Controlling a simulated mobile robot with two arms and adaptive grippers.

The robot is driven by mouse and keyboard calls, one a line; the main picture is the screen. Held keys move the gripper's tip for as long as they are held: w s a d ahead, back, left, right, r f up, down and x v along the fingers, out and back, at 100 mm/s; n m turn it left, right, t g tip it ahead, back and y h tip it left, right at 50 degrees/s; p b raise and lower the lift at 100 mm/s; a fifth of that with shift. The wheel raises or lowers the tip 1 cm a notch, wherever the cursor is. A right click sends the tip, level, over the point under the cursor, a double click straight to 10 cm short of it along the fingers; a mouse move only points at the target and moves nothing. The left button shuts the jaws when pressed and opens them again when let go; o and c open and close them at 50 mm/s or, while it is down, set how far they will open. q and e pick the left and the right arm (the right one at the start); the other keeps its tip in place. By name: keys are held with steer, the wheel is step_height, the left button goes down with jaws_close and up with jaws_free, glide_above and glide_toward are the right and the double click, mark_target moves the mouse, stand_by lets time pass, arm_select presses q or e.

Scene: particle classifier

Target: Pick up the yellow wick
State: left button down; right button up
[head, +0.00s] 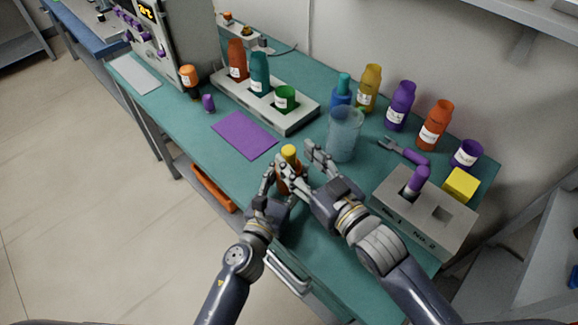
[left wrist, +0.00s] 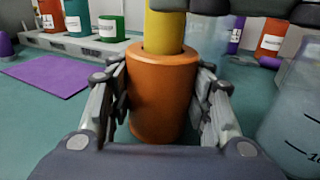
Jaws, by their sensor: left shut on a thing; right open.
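The yellow wick (head: 289,151) stands upright out of the top of an orange cylindrical holder (left wrist: 162,95). In the left wrist view the wick (left wrist: 165,30) rises from the holder's top, its upper end cut off by the frame. My left gripper (head: 283,180) is shut on the orange holder, one finger on each side, below the wick. My right gripper (head: 302,160) is open beside the wick, coming from the right. Its dark parts cross the top of the left wrist view. Most of the holder is hidden by the grippers in the head view.
A clear beaker (head: 344,133) stands close behind my right gripper. A grey block (head: 425,215) with a purple-handled thing is to the right, near a yellow cube (head: 460,185). A purple mat (head: 244,136) and a bottle rack (head: 262,112) lie behind left. Coloured bottles line the wall.

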mark_target(293, 155)
steer(key=x, duration=0.4)
steer(key=shift+w+a+f, duration=0.1)
steer(key=shift+w, duration=0.05)
jaws_close()
step_height(293, 155, up, 10)
steer(key=shift+r, duration=0.1)
arm_select(q)
steer(key=c, duration=0.7)
jaws_free()
